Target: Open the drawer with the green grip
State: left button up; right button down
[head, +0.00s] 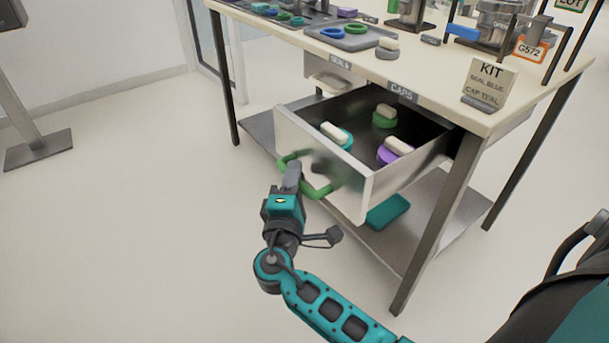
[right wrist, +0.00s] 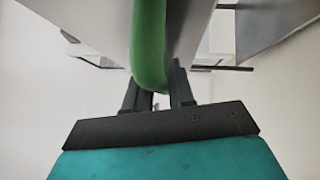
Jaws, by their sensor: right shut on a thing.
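The drawer (head: 373,187) under the bench label CAPS stands pulled out, its inside in plain view. Its green grip (head: 318,191) is a bar on the front panel. My right gripper (head: 292,172) is shut on the green grip, partly hiding it in the head view. In the right wrist view the green grip (right wrist: 149,45) runs down between the fingers of my right gripper (right wrist: 160,95). In the drawer lie a teal cap, a green cap (head: 385,116) and a purple cap (head: 388,155), each with a pale block on top. My left gripper is not in view.
The bench top (head: 440,70) carries a grey tray (head: 350,42) with rings, a KIT sign (head: 488,85) and metal canisters. A teal item (head: 387,211) lies on the lower shelf beneath the drawer. The floor left of the drawer is clear.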

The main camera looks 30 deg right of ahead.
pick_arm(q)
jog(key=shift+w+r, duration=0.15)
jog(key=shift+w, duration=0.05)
pick_arm(e)
jog(key=shift+a, duration=0.85)
jog(key=c, duration=1.1)
grip_release()
jog(key=shift+o, duration=0.2)
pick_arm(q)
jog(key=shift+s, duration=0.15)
